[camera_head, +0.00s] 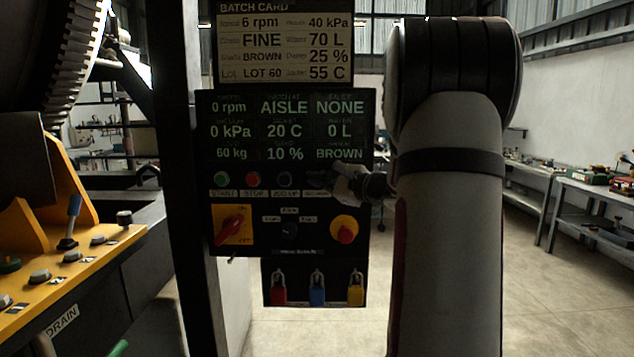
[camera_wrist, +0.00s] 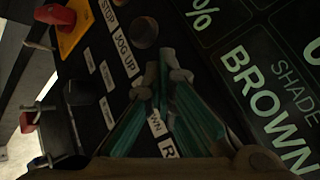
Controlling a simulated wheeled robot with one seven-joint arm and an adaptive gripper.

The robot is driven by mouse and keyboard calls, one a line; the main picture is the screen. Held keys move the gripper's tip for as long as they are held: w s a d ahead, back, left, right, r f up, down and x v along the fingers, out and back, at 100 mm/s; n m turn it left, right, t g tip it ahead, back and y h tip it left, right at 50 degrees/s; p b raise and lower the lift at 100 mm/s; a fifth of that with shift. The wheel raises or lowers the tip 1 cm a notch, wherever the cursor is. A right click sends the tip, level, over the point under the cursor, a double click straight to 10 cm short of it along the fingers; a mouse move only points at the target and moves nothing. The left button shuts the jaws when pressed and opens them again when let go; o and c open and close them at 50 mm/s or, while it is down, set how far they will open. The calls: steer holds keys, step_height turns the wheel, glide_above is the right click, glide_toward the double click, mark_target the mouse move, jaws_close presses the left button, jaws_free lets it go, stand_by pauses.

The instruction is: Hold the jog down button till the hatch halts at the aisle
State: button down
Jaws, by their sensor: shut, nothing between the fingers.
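The control panel (camera_head: 292,235) stands ahead of me. Its display (camera_head: 285,128) reads AISLE in the top middle field. The dark jog up button (camera_head: 285,179) also shows in the wrist view (camera_wrist: 145,32) beside its JOG UP label (camera_wrist: 125,50). My gripper (camera_head: 336,180) is at the right end of the button row, over the jog down place. In the wrist view my gripper (camera_wrist: 165,75) is shut and empty, its tips close to the panel. The fingers hide the jog down button and most of its label; I cannot tell whether they press it.
Left of the jog buttons are the green start (camera_head: 219,180) and red stop (camera_head: 253,179) buttons. Below are a red rotary switch (camera_head: 231,225) and a red emergency button (camera_head: 344,229). Padlocks (camera_head: 317,290) hang underneath. A yellow console (camera_head: 60,265) stands at left, benches (camera_head: 590,190) at right.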

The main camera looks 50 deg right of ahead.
steer(key=shift+s+a, duration=0.55)
steer(key=shift+a, duration=0.1)
steer(key=s+a, duration=0.3)
steer(key=shift+s+a, duration=0.15)
steer(key=shift+a, duration=0.25)
stand_by(0.3)
stand_by(0.4)
